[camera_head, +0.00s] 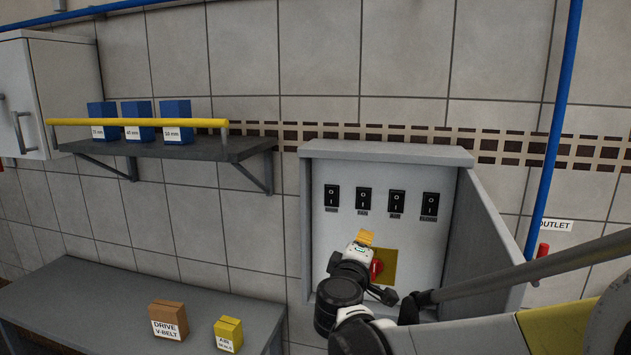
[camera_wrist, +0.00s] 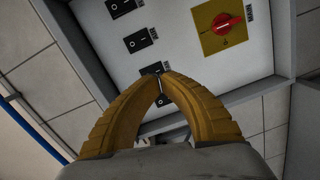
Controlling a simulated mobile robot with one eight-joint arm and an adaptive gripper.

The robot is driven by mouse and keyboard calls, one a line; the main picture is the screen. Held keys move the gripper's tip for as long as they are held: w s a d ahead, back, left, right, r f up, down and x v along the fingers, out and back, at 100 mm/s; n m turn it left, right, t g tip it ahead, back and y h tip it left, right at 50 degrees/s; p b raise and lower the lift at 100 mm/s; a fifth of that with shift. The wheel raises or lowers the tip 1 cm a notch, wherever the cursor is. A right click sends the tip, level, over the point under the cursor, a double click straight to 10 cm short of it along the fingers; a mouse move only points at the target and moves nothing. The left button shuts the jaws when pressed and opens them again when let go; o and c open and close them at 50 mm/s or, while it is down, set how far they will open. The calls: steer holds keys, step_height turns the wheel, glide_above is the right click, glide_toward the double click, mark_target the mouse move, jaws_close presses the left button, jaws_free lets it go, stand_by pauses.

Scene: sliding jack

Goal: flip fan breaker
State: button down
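The breaker panel holds a row of black rocker switches on its pale back plate. The fan breaker (camera_head: 363,200), second from the left with a small label under it, also shows in the wrist view (camera_wrist: 153,68), just beyond my fingertips. My gripper (camera_head: 366,236) is in front of the panel, below the fan breaker in the head view. In the wrist view my yellow gripper fingers (camera_wrist: 162,77) come together at the tips, with nothing held. Whether they touch the breaker cannot be told. The leftmost switch (camera_head: 331,196) is partly hidden behind the fingers in the wrist view.
A red rotary switch (camera_head: 377,268) on a yellow plate sits below the row, close to my wrist. The grey cabinet (camera_head: 490,240) has side walls around the panel. A shelf (camera_head: 200,149) with blue boxes and a bench (camera_head: 90,315) with two small boxes stand left.

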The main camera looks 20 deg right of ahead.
mark_target(360, 192)
steer(key=w+r+n, duration=0.1)
steer(key=w+a+r+n+t, duration=0.1)
steer(key=w+r+n+t+p, duration=0.1)
steer(key=w, duration=0.1)
steer(key=shift+a+r, duration=0.1)
steer(key=shift+a, duration=0.2)
steer(key=x, duration=1.3)
steer(key=shift+w+d+r, duration=0.1)
steer(key=shift+w+r, duration=0.05)
steer(key=shift+w+d+r+b, duration=0.1)
steer(key=shift+w+d+b, duration=0.1)
steer(key=shift+w+b, duration=0.15)
steer(key=shift+w+d+r, duration=0.1)
steer(key=shift+w+d, duration=0.1)
steer(key=shift+w, duration=0.15)
steer(key=shift+s+a, duration=0.1)
